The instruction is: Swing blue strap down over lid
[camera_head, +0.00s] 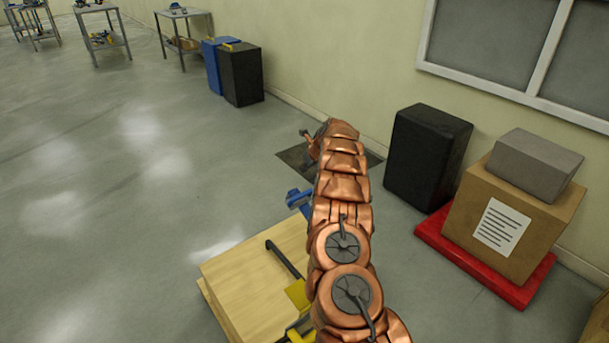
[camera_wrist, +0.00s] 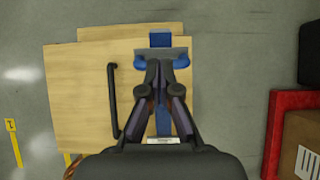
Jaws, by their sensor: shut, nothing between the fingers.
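The wooden crate lid (camera_head: 245,285) lies at lower centre in the head view and fills the middle of the wrist view (camera_wrist: 85,85). A dark bar handle (camera_wrist: 113,100) lies along its left part. The blue strap (camera_wrist: 181,118) shows beside and beneath my fingers, with a blue piece (camera_wrist: 160,39) beyond a grey-blue crosspiece at the far edge. Blue parts (camera_head: 299,199) also show past the crate's far edge in the head view. My gripper (camera_wrist: 164,60) is shut and empty, with its tips over the crosspiece. I cannot tell whether they touch. My copper arm hides much of the crate's right side.
A yellow part (camera_head: 299,295) is on the crate beside my arm. To the right stand a black box (camera_head: 428,155) and a carton (camera_head: 510,225) on a red base (camera_head: 485,272). Bins (camera_head: 240,75) stand by the wall. The floor at left is free.

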